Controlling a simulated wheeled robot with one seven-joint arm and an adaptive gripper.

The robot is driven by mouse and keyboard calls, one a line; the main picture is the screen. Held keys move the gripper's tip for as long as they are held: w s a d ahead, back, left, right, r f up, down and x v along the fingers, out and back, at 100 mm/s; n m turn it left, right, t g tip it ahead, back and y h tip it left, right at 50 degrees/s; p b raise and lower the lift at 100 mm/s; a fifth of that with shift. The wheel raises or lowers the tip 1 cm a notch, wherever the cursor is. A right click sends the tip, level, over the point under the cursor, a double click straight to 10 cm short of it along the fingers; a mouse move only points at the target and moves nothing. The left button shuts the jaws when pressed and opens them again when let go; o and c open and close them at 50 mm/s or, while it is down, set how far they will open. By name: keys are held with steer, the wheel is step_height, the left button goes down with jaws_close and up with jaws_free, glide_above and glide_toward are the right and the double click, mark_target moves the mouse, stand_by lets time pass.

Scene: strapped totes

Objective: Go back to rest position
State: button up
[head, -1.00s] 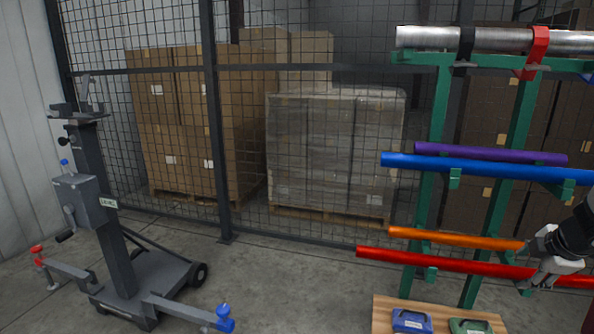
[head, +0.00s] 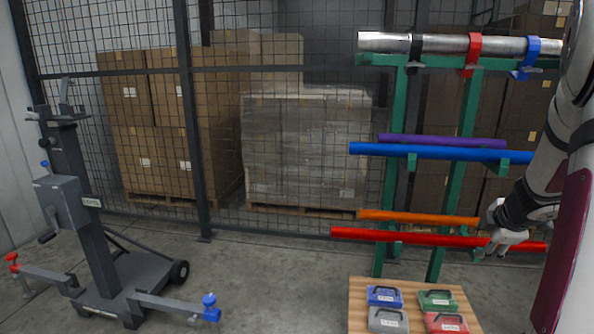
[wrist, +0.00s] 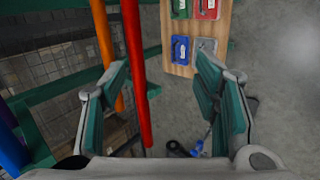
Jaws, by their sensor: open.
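My gripper (head: 499,240) is at the right in the head view, in front of the right part of the green rack near the orange tube (head: 415,217) and the red tube (head: 400,235). I cannot tell whether the gripper touches a tube. My arm comes down from the upper right and covers part of the rack's right side.
The rack (head: 391,180) also holds blue (head: 430,151) and purple tubes and a strapped metal pipe (head: 440,43). A wooden board (head: 360,290) bears several coloured cases. A wheeled lifting stand (head: 85,240) is at left. Mesh fencing and boxes stand behind. Floor between is clear.

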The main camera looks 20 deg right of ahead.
steer(key=w+a+r+m+h, duration=0.3)
steer(key=a+r, duration=0.2)
steer(key=r, duration=0.5)
steer(key=s+a+r+m+g+h, duration=0.1)
steer(key=s+a+r+m, duration=0.35)
steer(key=a, duration=0.45)
steer(key=s+a+f+m+g+y, duration=0.1)
steer(key=s+a+f+g+y, duration=0.15)
steer(key=s+a, duration=0.6)
steer(key=s+a+f+m+g+y, duration=0.15)
steer(key=s+a+y, duration=0.3)
steer(key=a, duration=0.75)
steer(key=s+a+f+m+g+y, duration=0.1)
steer(key=s+a+f+y, duration=0.1)
steer(key=s+a, duration=0.75)
step_height(320, 180, up, 19)
steer(key=w+a+t+p, duration=0.1)
steer(key=w+t+p, duration=0.1)
steer(key=p, duration=1.6)
steer(key=shift+w+t, duration=0.15)
steer(key=shift+t, duration=0.75)
